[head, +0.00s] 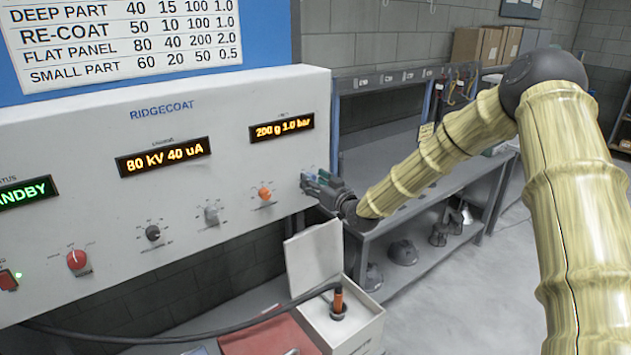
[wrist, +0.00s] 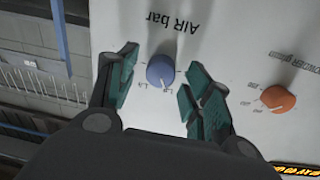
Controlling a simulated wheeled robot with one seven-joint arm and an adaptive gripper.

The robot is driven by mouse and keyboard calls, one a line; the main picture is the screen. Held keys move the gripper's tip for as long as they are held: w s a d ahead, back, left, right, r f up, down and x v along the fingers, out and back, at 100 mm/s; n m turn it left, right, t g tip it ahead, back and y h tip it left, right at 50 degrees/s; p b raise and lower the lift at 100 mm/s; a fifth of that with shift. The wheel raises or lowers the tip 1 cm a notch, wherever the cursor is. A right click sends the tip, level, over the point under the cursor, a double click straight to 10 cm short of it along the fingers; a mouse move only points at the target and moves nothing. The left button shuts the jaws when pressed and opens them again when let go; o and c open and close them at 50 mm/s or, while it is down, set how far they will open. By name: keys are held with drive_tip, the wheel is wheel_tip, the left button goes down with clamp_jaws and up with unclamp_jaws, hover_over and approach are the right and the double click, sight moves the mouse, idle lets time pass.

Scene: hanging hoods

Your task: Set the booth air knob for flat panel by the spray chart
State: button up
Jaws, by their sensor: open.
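The blue air knob (wrist: 160,71) sits on the white panel under an upside-down "AIR bar" label in the wrist view. Its pointer is towards the lower scale marks, but the exact setting is too small to read. My gripper (wrist: 162,64) is open, with one finger on each side of the knob and visible gaps to it. In the head view my gripper (head: 322,186) is at the panel's right end and mostly hides this knob. The right display (head: 282,129) reads 200 g 1.0 bar. The spray chart (head: 130,40) gives flat panel as 80, 40, 200, 2.0; its headings are out of frame.
An orange powder knob (head: 265,193) is next to the air knob, then grey (head: 211,214), black (head: 153,232) and red (head: 77,259) knobs. The middle display (head: 163,157) reads 80 kV 40 uA. An open white box (head: 345,325) stands below the panel. A shelf unit is behind.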

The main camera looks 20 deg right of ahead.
drive_tip(key=c, duration=1)
drive_tip(key=shift+c, duration=0.2)
drive_tip(key=shift+f+b, duration=0.1)
drive_tip(key=shift+b, duration=0.25)
drive_tip(key=shift+w+d+m+g+y+b, duration=0.1)
drive_tip(key=shift+m+g+y+b, duration=0.1)
drive_tip(key=shift+m+b, duration=4)
drive_tip(key=shift+s+d+m+g+y+b, duration=0.1)
drive_tip(key=shift+m+y+b, duration=0.1)
drive_tip(key=shift+m+b, duration=3.95)
drive_tip(key=shift+w+d+m+g+y+b, duration=0.1)
drive_tip(key=shift+m+y+b, duration=0.1)
drive_tip(key=shift+m+b, duration=4)
drive_tip(key=shift+n+b, duration=0.85)
drive_tip(key=shift+b, duration=0.25)
